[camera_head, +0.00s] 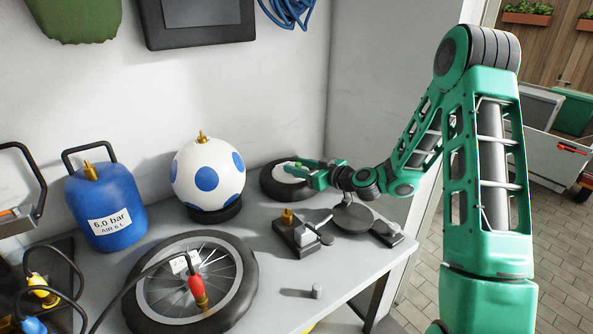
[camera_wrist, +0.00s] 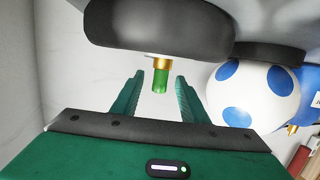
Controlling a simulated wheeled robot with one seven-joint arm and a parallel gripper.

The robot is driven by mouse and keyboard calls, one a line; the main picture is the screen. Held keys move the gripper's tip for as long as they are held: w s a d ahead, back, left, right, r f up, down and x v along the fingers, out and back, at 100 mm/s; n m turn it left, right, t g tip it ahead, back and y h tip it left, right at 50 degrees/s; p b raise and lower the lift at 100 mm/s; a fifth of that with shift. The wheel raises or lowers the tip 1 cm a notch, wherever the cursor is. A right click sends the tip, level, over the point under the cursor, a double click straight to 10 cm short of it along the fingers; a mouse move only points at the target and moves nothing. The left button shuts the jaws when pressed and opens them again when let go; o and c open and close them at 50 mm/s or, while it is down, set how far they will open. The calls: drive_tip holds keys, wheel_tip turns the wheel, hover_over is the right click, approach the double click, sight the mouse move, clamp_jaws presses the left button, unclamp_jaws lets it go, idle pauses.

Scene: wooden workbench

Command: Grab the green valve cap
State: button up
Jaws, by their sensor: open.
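The green valve cap (camera_wrist: 160,82) sits on a brass valve stem (camera_wrist: 162,63) that sticks out of a small wheel with a black tyre (camera_wrist: 158,28). In the wrist view the cap is between my two open fingers, near their tips, with a gap on each side. My gripper (camera_wrist: 159,77) is open and empty. In the head view my gripper (camera_head: 296,168) reaches in from the right over the small black-tyred wheel (camera_head: 272,188) at the back of the bench. The cap is hard to make out there.
A white ball with blue dots (camera_head: 208,172) stands just left of the small wheel. A blue air tank (camera_head: 105,205) and a spoked wheel (camera_head: 243,262) are farther left. A brass-topped block (camera_head: 296,238) and a round grey plate (camera_head: 352,218) lie in front.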

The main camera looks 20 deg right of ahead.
drive_tip(key=shift+w+a, duration=0.1)
drive_tip(key=shift+w, duration=0.05)
clamp_jaws()
drive_tip(key=shift+r, duration=0.1)
